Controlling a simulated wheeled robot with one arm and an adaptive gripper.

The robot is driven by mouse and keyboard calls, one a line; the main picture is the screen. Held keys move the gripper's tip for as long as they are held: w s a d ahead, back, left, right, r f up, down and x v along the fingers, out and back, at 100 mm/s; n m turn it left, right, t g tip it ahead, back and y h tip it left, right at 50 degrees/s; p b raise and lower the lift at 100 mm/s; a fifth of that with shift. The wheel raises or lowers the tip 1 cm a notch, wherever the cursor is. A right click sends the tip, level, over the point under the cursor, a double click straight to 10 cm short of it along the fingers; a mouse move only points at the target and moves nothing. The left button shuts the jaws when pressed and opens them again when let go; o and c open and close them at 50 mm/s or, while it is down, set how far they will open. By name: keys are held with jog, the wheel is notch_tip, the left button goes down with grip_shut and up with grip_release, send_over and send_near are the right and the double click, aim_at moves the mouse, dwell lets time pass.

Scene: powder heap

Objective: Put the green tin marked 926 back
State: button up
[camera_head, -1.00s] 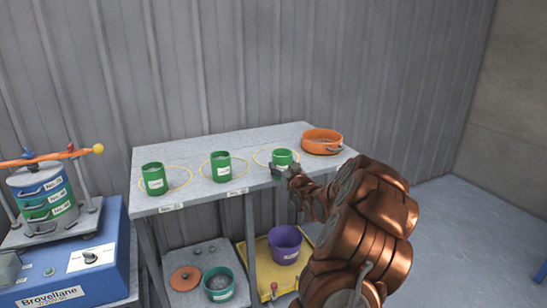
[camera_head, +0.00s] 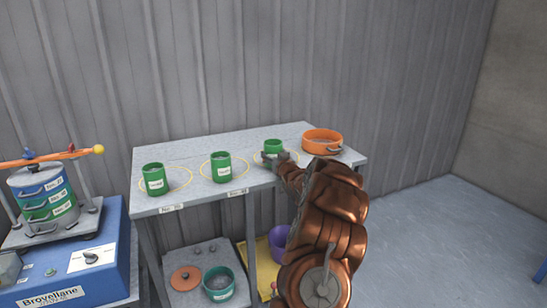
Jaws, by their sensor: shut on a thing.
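Three green tins with white labels show at the grey table. The left tin (camera_head: 155,179) stands upright inside a yellow ring, and the middle tin (camera_head: 221,167) stands in another. My gripper (camera_head: 274,158) is shut on the right green tin (camera_head: 273,146), which is upright over the right yellow ring (camera_head: 296,155). I cannot tell whether its base touches the table. My gripper covers part of the tin's lower front. The tin numbers are too small to read, so I cannot tell 926 by its label.
An orange pan (camera_head: 322,141) stands close to the right of the held tin. The grey table (camera_head: 196,196) has small labels on its front edge. A blue machine (camera_head: 68,270) with stacked sieves is at left. Below are a teal pot (camera_head: 219,283) and a purple pot (camera_head: 279,238).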

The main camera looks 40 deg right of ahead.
jog(key=shift+f, duration=0.4)
jog(key=shift+f, duration=0.1)
jog(key=o, duration=1.4)
jog(key=shift+s+a, duration=0.15)
jog(key=shift+s, duration=0.3)
jog(key=shift+b+v, duration=0.3)
jog(key=shift+v, duration=5.2)
